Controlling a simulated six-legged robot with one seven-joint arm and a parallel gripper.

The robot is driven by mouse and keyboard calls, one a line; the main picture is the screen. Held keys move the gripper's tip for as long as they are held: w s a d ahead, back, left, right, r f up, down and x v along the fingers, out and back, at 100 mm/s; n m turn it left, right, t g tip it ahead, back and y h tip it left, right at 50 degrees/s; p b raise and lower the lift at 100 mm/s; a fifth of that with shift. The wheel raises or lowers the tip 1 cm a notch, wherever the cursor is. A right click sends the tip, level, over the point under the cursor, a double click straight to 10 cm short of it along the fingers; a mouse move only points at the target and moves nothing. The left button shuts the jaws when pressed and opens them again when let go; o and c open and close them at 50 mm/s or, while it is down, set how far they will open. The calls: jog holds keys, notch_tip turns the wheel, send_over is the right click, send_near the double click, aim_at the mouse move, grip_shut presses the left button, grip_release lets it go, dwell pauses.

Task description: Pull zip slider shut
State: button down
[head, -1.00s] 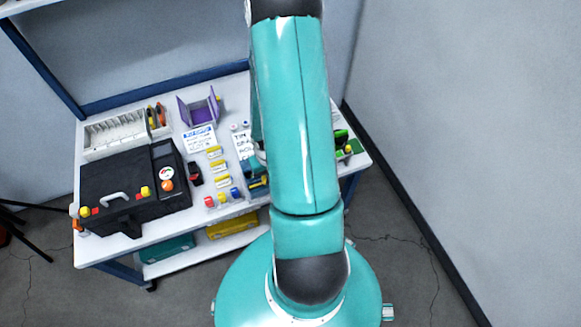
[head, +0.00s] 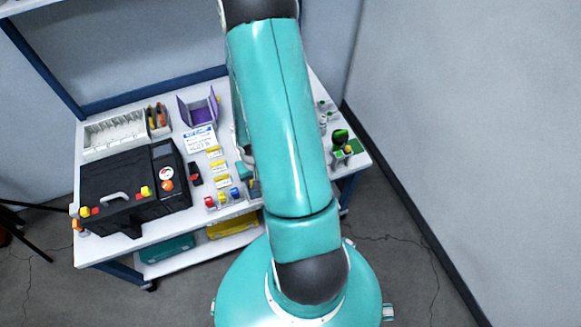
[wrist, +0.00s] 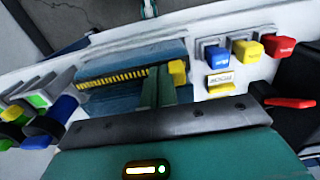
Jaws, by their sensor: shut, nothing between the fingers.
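A blue pouch (wrist: 120,97) lies on the white table in the wrist view. A row of yellow and black zip teeth (wrist: 113,79) runs along it from its left side. A yellow slider block (wrist: 177,72) is at the right end of the zip line. My gripper (wrist: 158,84) has its teal fingers together over the pouch, just left of the slider. I cannot tell whether they touch the slider. In the head view my arm hides most of the pouch, and only a bit of my gripper (head: 244,169) shows.
Red, yellow and blue blocks (wrist: 247,50) on grey bases stand right of the pouch. Green and blue parts (wrist: 40,120) stand to its left. In the head view a black case (head: 130,185) fills the table's left side, and a purple holder (head: 199,108) stands at the back.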

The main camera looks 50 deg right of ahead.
jog(key=shift+d, duration=0.1)
jog(key=shift+s+d, duration=0.2)
jog(key=shift+d, duration=0.05)
jog(key=shift+r, duration=0.1)
notch_tip(320, 180, up, 7)
dwell(0.8)
dwell(0.4)
